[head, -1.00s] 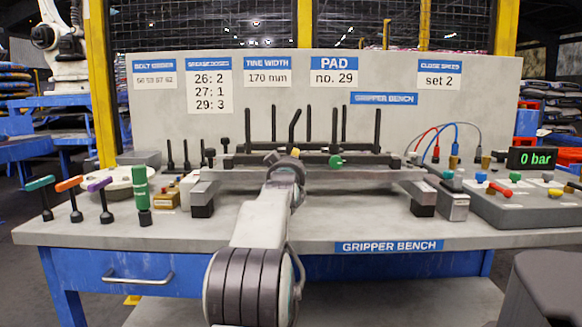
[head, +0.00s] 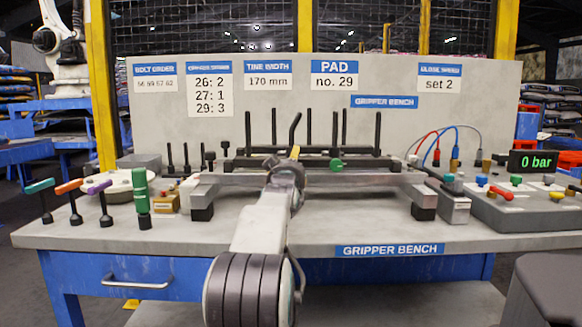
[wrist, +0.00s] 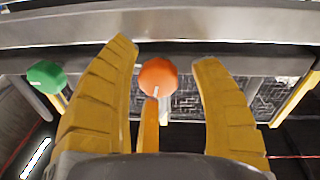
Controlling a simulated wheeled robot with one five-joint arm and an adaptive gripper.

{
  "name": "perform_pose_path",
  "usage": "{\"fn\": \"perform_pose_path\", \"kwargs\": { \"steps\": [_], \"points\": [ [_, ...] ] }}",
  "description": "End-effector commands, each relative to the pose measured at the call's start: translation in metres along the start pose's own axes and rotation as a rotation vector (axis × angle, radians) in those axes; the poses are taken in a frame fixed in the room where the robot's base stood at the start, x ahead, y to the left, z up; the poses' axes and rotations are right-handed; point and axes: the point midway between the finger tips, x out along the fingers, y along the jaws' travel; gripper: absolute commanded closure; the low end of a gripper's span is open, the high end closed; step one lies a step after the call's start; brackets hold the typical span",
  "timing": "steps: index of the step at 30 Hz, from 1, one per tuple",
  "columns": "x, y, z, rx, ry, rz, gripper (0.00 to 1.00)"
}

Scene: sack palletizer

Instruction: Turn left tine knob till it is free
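An orange knob (wrist: 158,76) with a pale mark sits between the two yellow fingers of my gripper (wrist: 165,54) in the wrist view. The fingers are apart; the knob is close to the left one, with a clear gap to the right one. A narrow yellow-orange piece (wrist: 149,128) stands just below the knob. A green knob (wrist: 46,76) is outside the fingers at left; it also shows on the tine fixture (head: 337,164) in the head view. There my wrist hides the orange knob, and only a yellow finger part (head: 295,152) shows.
Upright black tines (head: 308,127) stand behind the fixture bar (head: 350,180). Coloured-handled tools (head: 70,188) stand at the bench's left. A valve panel (head: 530,208) and a 0 bar display (head: 532,161) are at right. The bench front (head: 385,232) is clear.

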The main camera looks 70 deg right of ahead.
Motion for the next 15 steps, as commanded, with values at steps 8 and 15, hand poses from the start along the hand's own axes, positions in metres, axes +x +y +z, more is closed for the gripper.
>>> {"fn": "perform_pose_path", "kwargs": {
  "steps": [8,15],
  "points": [
    [-0.001,0.0,0.001,0.0,-0.002,0.0,0.42],
    [-0.015,0.0,0.0,0.0,-0.002,0.0,0.42]
  ]
}}
